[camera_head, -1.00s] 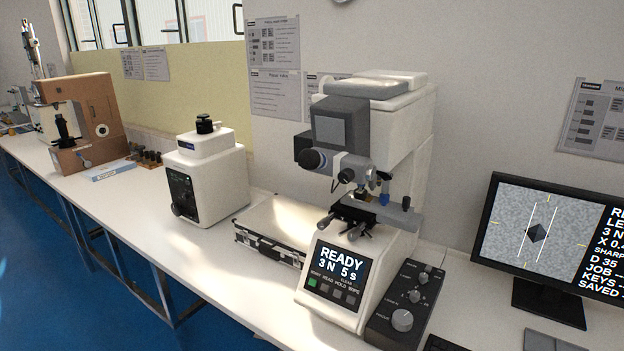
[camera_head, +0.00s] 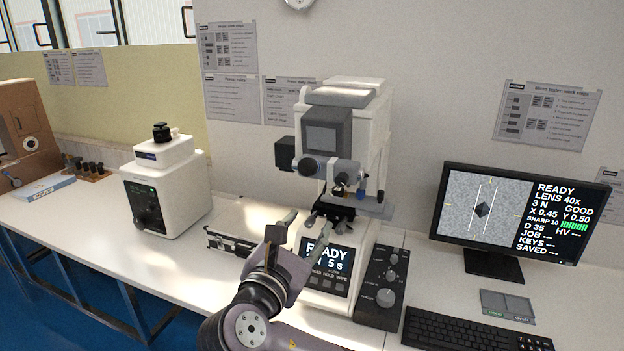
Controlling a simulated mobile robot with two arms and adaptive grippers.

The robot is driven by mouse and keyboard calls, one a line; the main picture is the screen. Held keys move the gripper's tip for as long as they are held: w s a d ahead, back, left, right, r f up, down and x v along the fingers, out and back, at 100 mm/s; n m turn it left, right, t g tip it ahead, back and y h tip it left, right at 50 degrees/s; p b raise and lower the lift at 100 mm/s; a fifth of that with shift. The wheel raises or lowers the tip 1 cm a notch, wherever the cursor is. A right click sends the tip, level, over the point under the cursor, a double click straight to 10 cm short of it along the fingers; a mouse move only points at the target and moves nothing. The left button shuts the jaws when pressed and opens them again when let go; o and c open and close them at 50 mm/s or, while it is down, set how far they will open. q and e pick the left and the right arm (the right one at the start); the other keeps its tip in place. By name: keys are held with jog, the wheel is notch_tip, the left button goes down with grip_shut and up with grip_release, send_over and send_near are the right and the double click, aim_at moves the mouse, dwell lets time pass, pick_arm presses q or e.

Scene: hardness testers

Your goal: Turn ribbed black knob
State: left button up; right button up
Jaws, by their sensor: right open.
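The white hardness tester (camera_head: 375,130) stands in the middle of the bench. A dark round knob (camera_head: 307,167) sits at the front left of its measuring head; ribs are too small to make out. Another black knob (camera_head: 161,132) sits on top of the smaller white tester (camera_head: 165,190) to the left. I cannot tell which of them is the ribbed one. My right gripper (camera_head: 281,232) is open and empty, in front of the tester, below and left of its head knob and apart from it. It covers part of the tester's READY display (camera_head: 327,262). My left gripper is not in view.
A control box (camera_head: 380,288) with several grey knobs stands right of the tester. A monitor (camera_head: 520,210) and keyboard (camera_head: 470,332) are further right. Bare bench (camera_head: 150,270) shows at front left.

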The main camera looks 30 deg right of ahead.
jog(key=s+r, duration=0.1)
send_near(340, 182)
jog(key=p+x, duration=0.4)
jog(key=x, duration=0.4)
jog(key=shift+d+r, duration=0.15)
jog(key=shift+d, duration=0.05)
jog(key=shift+w+d, duration=0.35)
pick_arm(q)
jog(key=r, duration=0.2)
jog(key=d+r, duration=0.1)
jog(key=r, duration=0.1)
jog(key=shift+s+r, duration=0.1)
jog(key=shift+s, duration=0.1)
pick_arm(e)
jog(key=shift+c, duration=0.4)
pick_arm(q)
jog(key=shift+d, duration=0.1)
pick_arm(e)
grip_shut()
